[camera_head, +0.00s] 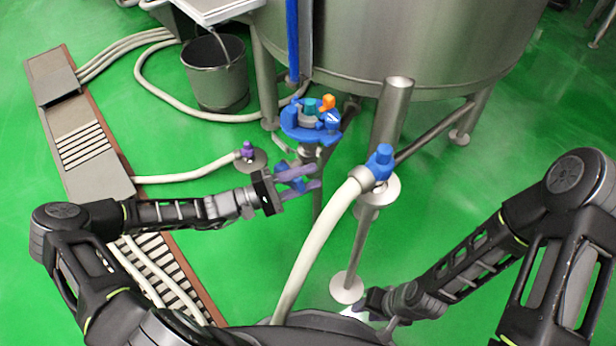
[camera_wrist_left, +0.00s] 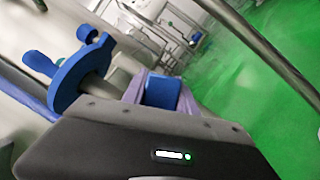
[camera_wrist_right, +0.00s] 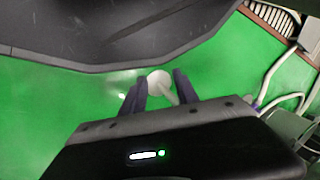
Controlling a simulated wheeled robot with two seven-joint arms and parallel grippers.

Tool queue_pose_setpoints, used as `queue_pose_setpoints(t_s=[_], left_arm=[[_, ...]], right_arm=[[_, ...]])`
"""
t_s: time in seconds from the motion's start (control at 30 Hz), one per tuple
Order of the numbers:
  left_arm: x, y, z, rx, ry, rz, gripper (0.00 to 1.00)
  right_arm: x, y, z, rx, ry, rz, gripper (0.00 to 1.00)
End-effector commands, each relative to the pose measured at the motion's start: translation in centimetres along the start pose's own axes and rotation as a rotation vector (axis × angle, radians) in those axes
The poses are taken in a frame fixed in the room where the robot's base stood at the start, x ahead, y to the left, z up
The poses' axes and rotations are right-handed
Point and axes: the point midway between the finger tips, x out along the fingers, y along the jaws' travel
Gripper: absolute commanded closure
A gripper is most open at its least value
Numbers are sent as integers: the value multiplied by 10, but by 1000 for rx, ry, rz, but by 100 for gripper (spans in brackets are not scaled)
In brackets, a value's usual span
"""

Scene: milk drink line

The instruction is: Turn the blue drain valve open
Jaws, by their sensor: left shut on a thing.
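My left gripper (camera_head: 306,186) is shut on the blue drain valve's handle (camera_head: 284,168), below the tank. The blue handle also shows between the fingers in the left wrist view (camera_wrist_left: 162,91). The fingers hide part of it, so how far it is turned cannot be told. My right gripper (camera_head: 372,302) is low near my base. In the right wrist view its fingers (camera_wrist_right: 160,90) are apart with nothing held.
A blue ring fitting (camera_head: 298,128) with teal and orange knobs sits just above the left gripper. A hose (camera_head: 315,245) with a blue-capped end (camera_head: 380,162) stands to the right. The steel tank (camera_head: 400,40), bucket (camera_head: 217,75) and hoses surround it.

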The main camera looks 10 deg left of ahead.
Motion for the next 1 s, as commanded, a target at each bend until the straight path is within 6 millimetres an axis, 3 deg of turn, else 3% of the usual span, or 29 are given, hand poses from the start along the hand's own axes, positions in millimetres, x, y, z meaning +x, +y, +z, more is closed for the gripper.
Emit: queue_pose_setpoints(t_s=[0.43,1.0], left_arm=[[-2,30,-5,-395,2,162,100],[-12,57,-27,-886,3,366,100]], right_arm=[[-30,-18,9,-13,-23,-10,64],[-54,-30,12,-19,-32,-15,64]])
